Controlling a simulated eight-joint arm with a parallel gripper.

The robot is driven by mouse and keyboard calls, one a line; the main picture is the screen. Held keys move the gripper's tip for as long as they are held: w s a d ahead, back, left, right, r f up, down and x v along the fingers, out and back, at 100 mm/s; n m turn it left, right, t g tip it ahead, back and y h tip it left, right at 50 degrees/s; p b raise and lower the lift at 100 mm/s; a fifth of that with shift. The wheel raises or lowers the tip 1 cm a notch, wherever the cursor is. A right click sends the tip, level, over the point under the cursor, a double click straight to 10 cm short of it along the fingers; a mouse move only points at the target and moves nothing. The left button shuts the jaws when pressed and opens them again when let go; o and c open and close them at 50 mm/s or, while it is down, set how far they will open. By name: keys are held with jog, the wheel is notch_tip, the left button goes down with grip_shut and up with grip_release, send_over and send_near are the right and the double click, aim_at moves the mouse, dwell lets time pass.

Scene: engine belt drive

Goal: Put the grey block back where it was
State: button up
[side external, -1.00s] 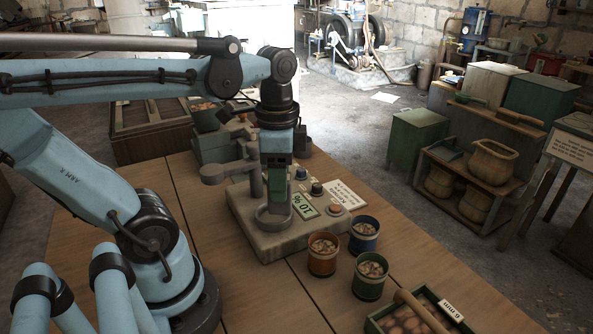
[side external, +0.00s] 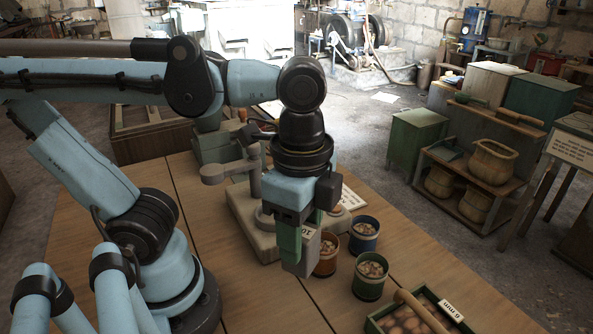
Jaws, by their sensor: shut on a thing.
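My gripper (side external: 302,236) is pointed down and shut on the grey block (side external: 301,262). The block hangs below the dark green finger and looks upright, in front of the orange-brown tin in the picture. The grey stone-like base (side external: 247,222) stands behind and to the left. A round part of it shows just left of my gripper, but the rest of its middle is hidden by my gripper. Its post with a side arm (side external: 254,175) stands clear at the left.
An orange-brown tin (side external: 327,262), a blue tin (side external: 364,236) and a green tin (side external: 369,277) stand close to the right of the block. A tray (side external: 445,310) with a wooden roller lies at the front right. The table's front middle is clear.

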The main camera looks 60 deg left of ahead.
jog(key=s+d+f+m, duration=0.3)
jog(key=s+d+m, duration=0.3)
jog(key=s+d, duration=0.1)
jog(key=shift+w+a+f, duration=1)
jog(key=shift+w+f, duration=0.6)
jog(key=shift+f, duration=0.15)
jog(key=shift+w+a+f, duration=0.95)
jog(key=shift+w+f, duration=0.7)
jog(key=shift+f, duration=0.1)
jog(key=shift+w+a+f, duration=1)
jog(key=shift+w+f, duration=0.6)
jog(key=shift+f, duration=0.15)
jog(key=shift+f, duration=0.1)
jog(key=o, duration=1.2)
jog(key=shift+o, duration=0.2)
